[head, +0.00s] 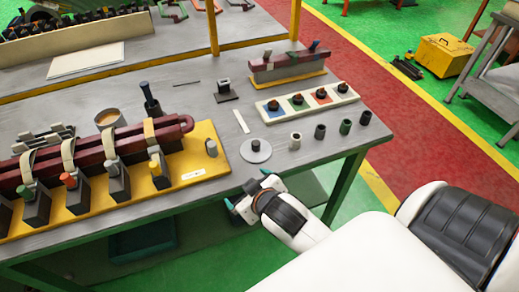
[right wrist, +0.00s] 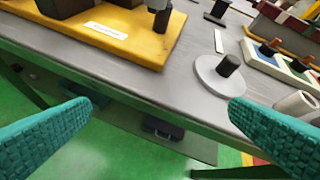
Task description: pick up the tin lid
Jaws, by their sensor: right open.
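The tin lid (head: 256,152) is a flat grey disc with a dark upright knob. It lies near the front edge of the grey workbench (head: 190,97), and it also shows right of centre in the right wrist view (right wrist: 208,76). My right gripper (head: 248,190) is open and empty, just off the front edge of the bench, on the near side of the lid. In the right wrist view its two teal fingers (right wrist: 163,108) are spread wide, with the lid beyond the right finger. Nothing is between them. My left gripper is not in view.
A yellow base (head: 190,172) with a maroon fixture stands left of the lid. An open tin (head: 110,118) with tan contents is behind it. A white tray (head: 308,102) with coloured squares and several small cylinders (head: 320,131) lie to the right.

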